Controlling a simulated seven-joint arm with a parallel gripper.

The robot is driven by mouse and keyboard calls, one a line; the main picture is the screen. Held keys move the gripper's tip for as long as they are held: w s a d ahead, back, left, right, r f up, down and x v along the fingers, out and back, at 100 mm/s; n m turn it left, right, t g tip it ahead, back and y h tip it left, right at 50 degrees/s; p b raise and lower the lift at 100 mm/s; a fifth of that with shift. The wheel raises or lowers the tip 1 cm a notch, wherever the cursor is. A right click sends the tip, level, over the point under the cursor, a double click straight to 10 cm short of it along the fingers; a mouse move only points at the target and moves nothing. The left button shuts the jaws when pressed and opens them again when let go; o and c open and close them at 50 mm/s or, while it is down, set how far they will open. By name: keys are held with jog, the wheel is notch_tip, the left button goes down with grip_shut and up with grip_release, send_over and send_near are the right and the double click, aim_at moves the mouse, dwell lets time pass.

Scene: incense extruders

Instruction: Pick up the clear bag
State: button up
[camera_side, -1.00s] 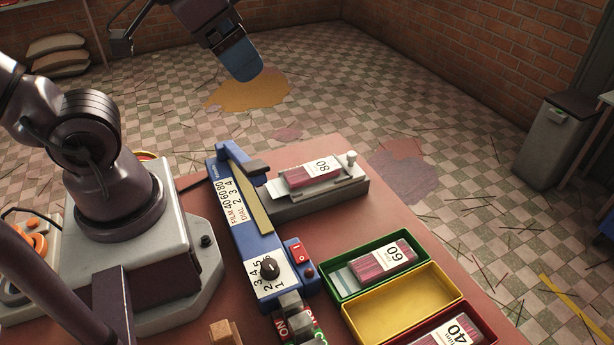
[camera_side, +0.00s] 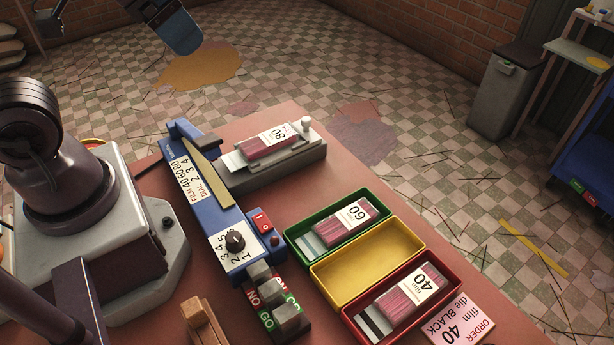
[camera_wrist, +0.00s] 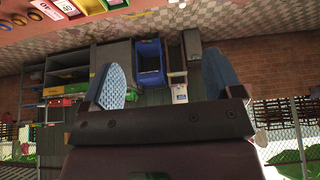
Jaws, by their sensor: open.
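Three clear plastic bags of pink sticks are in the side view. One bag, labelled 80 (camera_side: 270,146), lies on a grey stand (camera_side: 290,168) at the table's far side. The bag labelled 60 (camera_side: 349,219) lies in the green tray (camera_side: 374,200). I cannot tell which one the task means. My gripper (camera_side: 182,34) is high above and beyond the table, apart from all bags. In the wrist view its blue fingers (camera_wrist: 168,78) are spread and empty.
The yellow tray (camera_side: 367,262) between green and red is empty. A blue machine (camera_side: 205,200) with a dial and red switch stands left of the bags. GO/NO GO blocks (camera_side: 275,298) and an order card (camera_side: 460,322) are near the front. A bin (camera_side: 508,90) stands on the floor.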

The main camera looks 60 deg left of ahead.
jog(key=w+a+f+g, duration=0.2)
jog(key=w+f+g, duration=0.1)
jog(key=w+f, duration=0.3)
jog(key=w+a+f+g, duration=0.3)
jog(key=w+f, duration=0.1)
jog(key=f, duration=0.4)
send_over(267, 139)
jog(key=shift+t, duration=0.3)
notch_tip(267, 139, down, 9)
jog(key=shift+d, duration=0.1)
jog(key=shift+f, duration=2.95)
jog(key=c, duration=1)
jog(key=shift+r, duration=0.1)
jog(key=shift+c, duration=0.2)
